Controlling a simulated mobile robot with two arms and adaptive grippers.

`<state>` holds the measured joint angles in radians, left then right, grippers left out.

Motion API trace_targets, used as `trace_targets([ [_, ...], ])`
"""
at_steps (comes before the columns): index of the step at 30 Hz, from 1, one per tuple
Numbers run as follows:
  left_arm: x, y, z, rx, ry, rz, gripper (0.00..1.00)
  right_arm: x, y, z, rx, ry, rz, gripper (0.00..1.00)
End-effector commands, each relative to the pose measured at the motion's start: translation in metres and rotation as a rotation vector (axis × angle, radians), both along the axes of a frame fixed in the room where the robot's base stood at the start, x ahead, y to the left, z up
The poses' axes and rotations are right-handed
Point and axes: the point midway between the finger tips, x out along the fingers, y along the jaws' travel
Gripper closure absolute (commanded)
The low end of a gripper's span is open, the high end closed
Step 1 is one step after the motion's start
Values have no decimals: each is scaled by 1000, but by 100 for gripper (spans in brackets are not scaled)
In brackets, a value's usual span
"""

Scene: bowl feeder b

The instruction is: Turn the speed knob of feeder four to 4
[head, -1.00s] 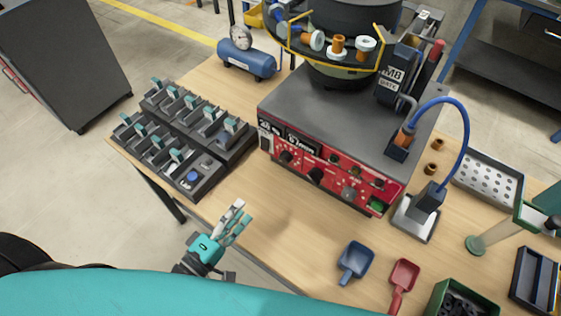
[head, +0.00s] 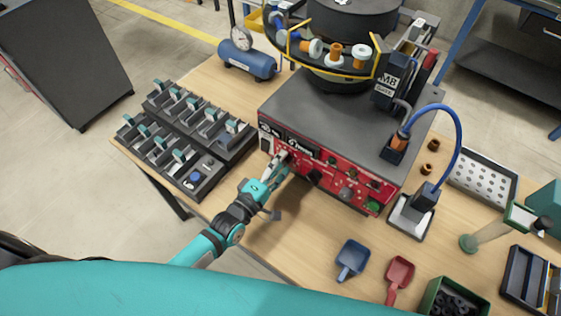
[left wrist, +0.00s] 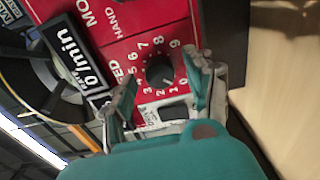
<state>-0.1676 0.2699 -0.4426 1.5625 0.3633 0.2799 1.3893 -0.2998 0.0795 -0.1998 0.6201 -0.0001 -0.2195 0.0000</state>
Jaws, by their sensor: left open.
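The red control panel (head: 335,180) is on the front of the grey feeder base. In the left wrist view, a black knob (left wrist: 158,72) sits on this panel inside a white scale from 0 to 9, beside partly hidden lettering ending in "ED". I cannot tell which number the knob marks. My left gripper (head: 283,160) reaches the left part of the panel. In the left wrist view, the open left gripper (left wrist: 161,82) has one finger on each side of the knob; I cannot tell if they touch it. In the head view, the gripper hides this knob. My right gripper is not in view.
Another black knob (head: 314,176) is just right of the gripper on the panel. A blue scoop (head: 351,258) and a red scoop (head: 399,275) lie in front. Bare table lies between the switches and the scoops.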

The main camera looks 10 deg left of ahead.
Motion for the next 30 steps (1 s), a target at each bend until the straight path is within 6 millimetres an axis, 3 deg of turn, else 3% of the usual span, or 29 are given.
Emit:
trace_targets([
  [9, 3, -1, -1, 1, 1, -1, 46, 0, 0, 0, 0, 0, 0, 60],
  [22, 2, -1, -1, 1, 1, 0, 100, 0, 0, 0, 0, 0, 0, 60],
  [30, 2, -1, -1, 29, -11, 0, 100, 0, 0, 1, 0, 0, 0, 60],
])
